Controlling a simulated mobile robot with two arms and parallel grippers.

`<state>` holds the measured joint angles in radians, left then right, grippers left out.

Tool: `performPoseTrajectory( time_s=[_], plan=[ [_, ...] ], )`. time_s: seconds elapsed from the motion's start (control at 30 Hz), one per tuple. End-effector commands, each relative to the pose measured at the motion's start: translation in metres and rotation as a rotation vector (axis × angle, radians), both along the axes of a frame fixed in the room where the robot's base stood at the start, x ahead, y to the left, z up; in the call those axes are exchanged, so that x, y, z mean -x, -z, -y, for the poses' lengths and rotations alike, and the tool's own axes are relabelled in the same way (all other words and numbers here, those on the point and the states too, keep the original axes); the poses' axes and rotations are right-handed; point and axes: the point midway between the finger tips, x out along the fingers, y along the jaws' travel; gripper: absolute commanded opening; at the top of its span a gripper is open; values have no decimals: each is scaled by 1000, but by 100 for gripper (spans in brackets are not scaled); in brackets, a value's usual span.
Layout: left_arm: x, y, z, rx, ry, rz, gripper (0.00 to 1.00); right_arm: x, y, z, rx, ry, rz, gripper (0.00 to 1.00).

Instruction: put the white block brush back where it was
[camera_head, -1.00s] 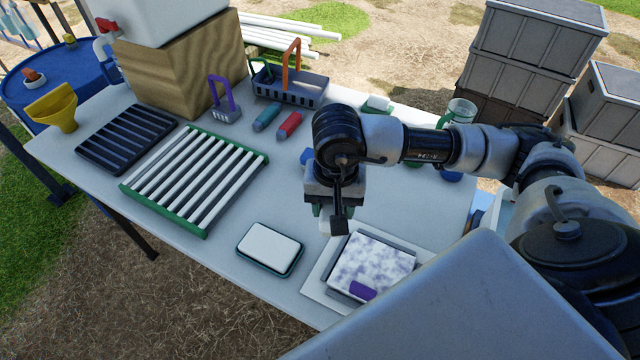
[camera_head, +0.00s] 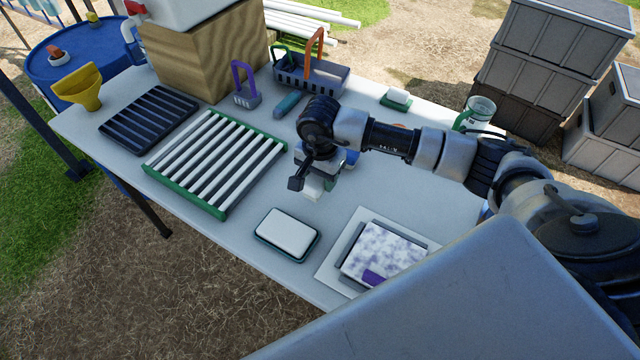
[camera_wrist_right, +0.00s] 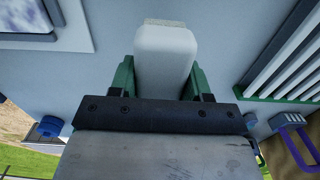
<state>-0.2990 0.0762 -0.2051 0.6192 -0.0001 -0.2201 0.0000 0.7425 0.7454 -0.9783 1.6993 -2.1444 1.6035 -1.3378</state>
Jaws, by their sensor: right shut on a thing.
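My right gripper (camera_head: 314,180) is shut on the white block brush (camera_head: 311,191), above the table's middle. In the right wrist view the brush (camera_wrist_right: 165,55) sits between the two green fingers (camera_wrist_right: 158,80), its pale end pointing away. In the head view the brush is partly hidden by my gripper. It appears to be held above the tabletop, between the green-framed rack (camera_head: 215,165) and the board with the speckled pad (camera_head: 382,252). My left gripper is not in view.
A white pad in a dark tray (camera_head: 288,232) lies at the front edge. A white block on a green base (camera_head: 397,97) stands at the back, near a clear jug (camera_head: 478,112). A dark rack (camera_head: 150,120), a teal tool (camera_head: 288,104) and a basket (camera_head: 310,80) stand further back.

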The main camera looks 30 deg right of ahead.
Motion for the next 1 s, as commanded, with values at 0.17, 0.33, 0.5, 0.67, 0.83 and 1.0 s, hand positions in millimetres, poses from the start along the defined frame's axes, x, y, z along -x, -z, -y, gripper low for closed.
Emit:
performPoseTrajectory(
  time_s=[0.17, 0.33, 0.5, 0.67, 0.83, 1.0],
  plan=[
    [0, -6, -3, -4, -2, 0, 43, 0, 15, 0, 0, 0, -4, 25],
    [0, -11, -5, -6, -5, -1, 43, 0, 38, -1, -1, 0, -3, 25],
    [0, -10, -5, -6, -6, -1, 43, 0, 40, 0, 0, -1, 1, 25],
    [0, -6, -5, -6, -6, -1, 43, 0, 43, 0, 0, -1, 0, 25],
    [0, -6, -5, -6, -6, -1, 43, 0, 43, 0, 0, -1, 0, 64],
    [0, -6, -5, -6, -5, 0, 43, 0, 43, 0, 0, -1, 0, 73]
  ],
)
